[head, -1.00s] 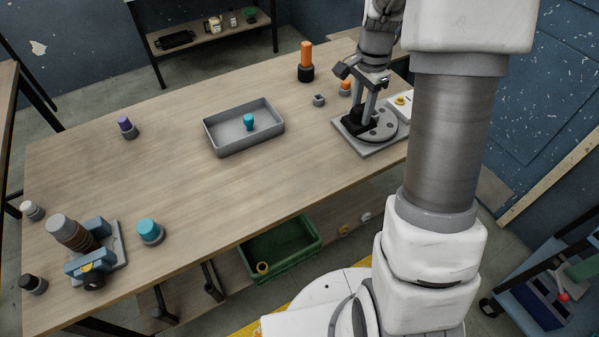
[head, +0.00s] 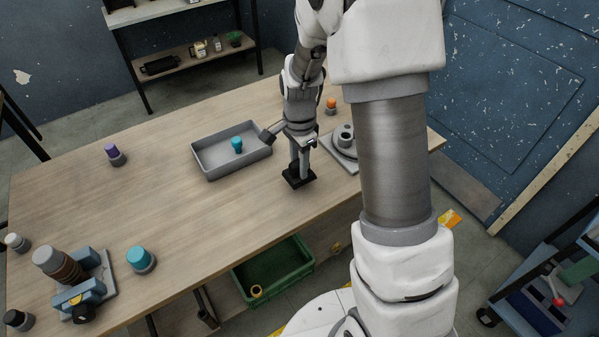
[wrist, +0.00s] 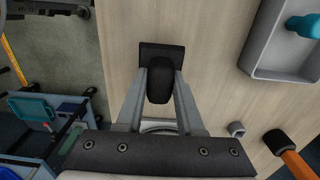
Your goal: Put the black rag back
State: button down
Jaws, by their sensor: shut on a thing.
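My gripper (head: 297,163) is shut on a black thing (head: 299,178) over the wooden table, just left of a grey plate with a round disc. In the wrist view my gripper (wrist: 160,88) has its two fingers on either side of the rounded black knob of this black thing (wrist: 161,52). A flat, square black part shows beyond the knob. It looks stiff, and I cannot tell whether it is the black rag. Whether it touches the table is also unclear.
A grey tray (head: 207,170) with a teal-topped piece (head: 237,144) stands close left of my gripper. The plate with the disc (head: 346,150) is at right. A clamp fixture (head: 90,290) stands front left. The table's middle is clear.

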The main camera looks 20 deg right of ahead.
jog(key=shift+f, duration=1.75)
jog(key=shift+f, duration=0.2)
jog(key=c, duration=0.5)
grip_release()
jog(key=shift+c, duration=0.2)
jog(key=shift+r, duration=0.15)
